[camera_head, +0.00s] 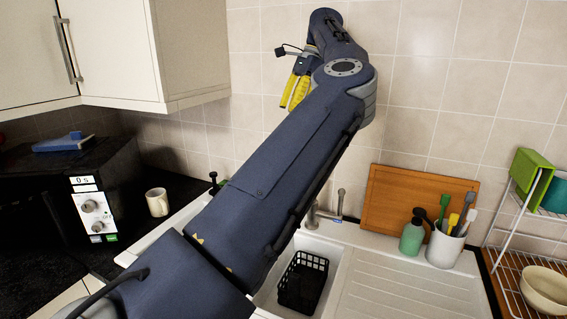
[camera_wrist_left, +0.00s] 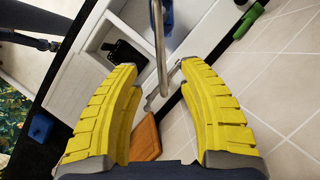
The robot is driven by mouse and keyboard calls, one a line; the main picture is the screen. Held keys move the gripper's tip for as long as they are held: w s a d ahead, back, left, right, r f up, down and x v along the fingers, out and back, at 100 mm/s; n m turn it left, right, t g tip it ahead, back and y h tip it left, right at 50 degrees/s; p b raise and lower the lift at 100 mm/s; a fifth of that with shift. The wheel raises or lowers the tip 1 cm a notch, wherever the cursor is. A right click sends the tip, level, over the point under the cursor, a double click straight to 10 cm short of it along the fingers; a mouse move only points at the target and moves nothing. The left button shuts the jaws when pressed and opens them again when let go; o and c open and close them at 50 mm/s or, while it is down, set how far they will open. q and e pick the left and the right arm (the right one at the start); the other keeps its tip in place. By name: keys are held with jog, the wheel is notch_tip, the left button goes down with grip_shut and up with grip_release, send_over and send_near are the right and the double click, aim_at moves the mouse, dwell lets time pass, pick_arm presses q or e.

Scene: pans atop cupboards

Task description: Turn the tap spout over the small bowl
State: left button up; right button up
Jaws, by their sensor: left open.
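The metal tap (camera_head: 318,214) stands at the back of the white sink (camera_head: 340,241), partly hidden by my left arm. In the wrist view the tap's spout (camera_wrist_left: 159,45) is a thin silver bar. It lies between the fingers of my left gripper in that picture; I cannot tell whether it touches them. My left gripper (camera_head: 293,92) has yellow fingers, is open, and appears high against the tiled wall in the head view. It fills the wrist view too (camera_wrist_left: 158,68). A sink bowl holds a black basket (camera_head: 303,283); my arm covers much of the sink. My right gripper is not seen.
A green soap bottle (camera_head: 412,238) and a white brush pot (camera_head: 444,248) stand right of the tap, before a wooden board (camera_head: 416,204). A dish rack (camera_head: 503,258) with a cream bowl (camera_head: 546,291) is at right. A mug (camera_head: 157,202) and microwave (camera_head: 90,212) stand left.

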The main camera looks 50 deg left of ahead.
pick_arm(q)
jog(key=x, duration=1.7)
jog(key=shift+w+d+f, duration=0.15)
jog(key=shift+w+f, duration=0.05)
grip_shut()
